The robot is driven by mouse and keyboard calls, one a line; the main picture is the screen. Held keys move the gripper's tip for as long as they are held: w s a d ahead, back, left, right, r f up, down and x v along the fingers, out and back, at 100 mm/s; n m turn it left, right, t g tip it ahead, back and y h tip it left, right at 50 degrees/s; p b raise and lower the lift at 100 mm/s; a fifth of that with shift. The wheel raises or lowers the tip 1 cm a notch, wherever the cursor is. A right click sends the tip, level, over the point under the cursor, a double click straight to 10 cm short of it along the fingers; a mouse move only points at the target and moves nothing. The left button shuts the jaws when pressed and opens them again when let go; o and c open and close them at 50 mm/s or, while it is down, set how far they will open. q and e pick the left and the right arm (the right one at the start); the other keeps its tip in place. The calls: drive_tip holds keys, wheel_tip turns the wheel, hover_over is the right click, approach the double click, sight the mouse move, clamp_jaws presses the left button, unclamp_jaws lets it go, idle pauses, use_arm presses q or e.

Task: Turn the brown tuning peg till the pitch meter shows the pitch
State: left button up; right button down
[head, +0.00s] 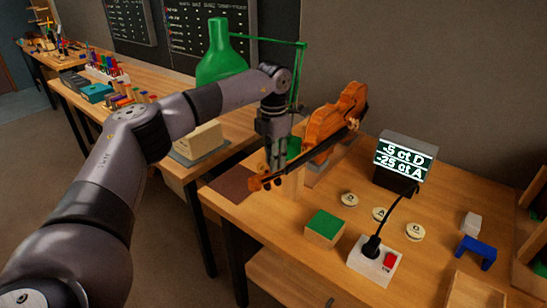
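The violin (337,122) is held tilted above the bench, with its body up at the right and its neck running down to the left. Its scroll and peg end (259,183) are at the lower left. My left gripper (275,170) points down at the peg end, with its fingertips at or just beside the pegs. The brown peg cannot be made out, and I cannot tell whether the fingers are closed on it. The pitch meter (404,162) shows "-5 ct D" and "-25 ct A". My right gripper is out of view.
On the bench (310,235) stand a green-topped block (325,225), several round lettered discs (349,199), a white switch box (375,262) with a red button, and a blue bracket (475,251).

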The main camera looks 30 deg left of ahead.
use_arm(q)
clamp_jaws()
drive_tip(key=shift+n+p, duration=0.45)
drive_tip(key=shift+n, duration=0.35)
drive_tip(key=shift+o, duration=1.2)
unclamp_jaws()
wheel_tip(320, 180, up, 12)
idle(0.8)
